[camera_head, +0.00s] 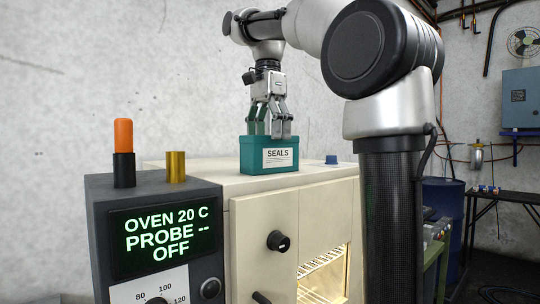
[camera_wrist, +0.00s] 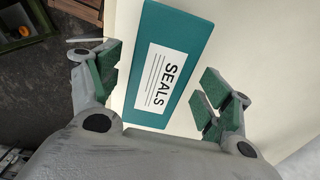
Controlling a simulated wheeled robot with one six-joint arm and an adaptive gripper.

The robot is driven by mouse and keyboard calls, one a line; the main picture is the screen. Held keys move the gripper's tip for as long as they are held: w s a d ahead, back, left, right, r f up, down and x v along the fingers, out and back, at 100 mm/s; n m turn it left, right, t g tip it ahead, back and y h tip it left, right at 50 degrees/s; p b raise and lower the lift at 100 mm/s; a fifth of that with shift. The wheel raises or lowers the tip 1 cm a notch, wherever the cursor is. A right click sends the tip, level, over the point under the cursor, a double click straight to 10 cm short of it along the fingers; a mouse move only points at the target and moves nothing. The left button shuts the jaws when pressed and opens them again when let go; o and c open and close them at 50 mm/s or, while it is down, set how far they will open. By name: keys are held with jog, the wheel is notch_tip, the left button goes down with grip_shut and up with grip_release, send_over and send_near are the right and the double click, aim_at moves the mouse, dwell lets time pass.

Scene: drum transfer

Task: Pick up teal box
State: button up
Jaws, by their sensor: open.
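The teal box (camera_head: 254,157) has a white label reading SEALS and sits upright on top of the cream oven. My gripper (camera_head: 270,133) is above it, fingers pointing down, with the fingertips at the box's top edge in the head view. In the wrist view the teal box (camera_wrist: 185,28) lies between and beyond the spread fingers of my gripper (camera_wrist: 165,88). The fingers with green pads are open, with gaps to the box on both sides. Whether any finger touches the box cannot be told.
The cream oven (camera_head: 250,225) has a knob and a lit window with racks. A dark control unit (camera_head: 95,235) showing OVEN 20 C stands at the left, with an orange-topped post (camera_head: 124,138) and a brass cylinder (camera_head: 176,167). A small blue object (camera_head: 331,160) lies right of the box.

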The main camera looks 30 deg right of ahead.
aim_at(270, 159)
jog(key=f, duration=0.7)
jog(key=shift+d, duration=0.35)
jog(key=c, duration=1.1)
